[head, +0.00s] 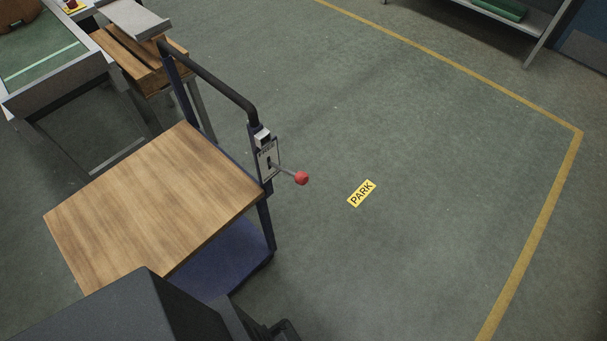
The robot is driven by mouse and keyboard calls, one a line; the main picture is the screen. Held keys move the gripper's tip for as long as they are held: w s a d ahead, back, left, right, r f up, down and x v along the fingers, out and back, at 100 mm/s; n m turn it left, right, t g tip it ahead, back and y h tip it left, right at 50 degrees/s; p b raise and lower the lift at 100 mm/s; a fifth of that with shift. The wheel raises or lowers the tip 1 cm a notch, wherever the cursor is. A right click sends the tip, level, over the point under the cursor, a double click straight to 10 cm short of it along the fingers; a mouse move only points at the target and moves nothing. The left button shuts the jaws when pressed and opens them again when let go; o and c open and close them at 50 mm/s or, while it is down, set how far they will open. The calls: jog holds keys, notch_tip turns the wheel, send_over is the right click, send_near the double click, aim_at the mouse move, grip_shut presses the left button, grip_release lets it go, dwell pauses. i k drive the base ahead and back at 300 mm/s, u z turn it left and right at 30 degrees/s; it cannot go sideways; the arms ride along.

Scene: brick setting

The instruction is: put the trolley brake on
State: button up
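The trolley has a wooden top (150,205), a blue lower deck (222,262) and a black push handle (215,82). On its right upright is a pale brake plate (267,160) with a slot. A thin metal lever comes out of the plate and ends in a red knob (302,178). The lever points right and slightly down in the picture. The writing on the plate is too small to read. My gripper (285,331) is partly in view at the bottom edge, below the trolley's right corner and apart from the knob. Its fingers are mostly cut off.
A yellow PARK label (361,193) lies on the floor right of the trolley, inside a yellow floor line (540,217). A wooden crate (135,57) and a green-topped table (45,60) stand behind left. A shelf (520,22) stands at the back right.

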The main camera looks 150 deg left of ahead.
aim_at(302, 178)
jog(key=u, duration=4.35)
jog(key=k, duration=1.95)
jog(key=u, duration=0.15)
jog(key=i, duration=0.5)
jog(key=u, duration=0.65)
jog(key=i, duration=1.25)
jog(key=u, duration=0.3)
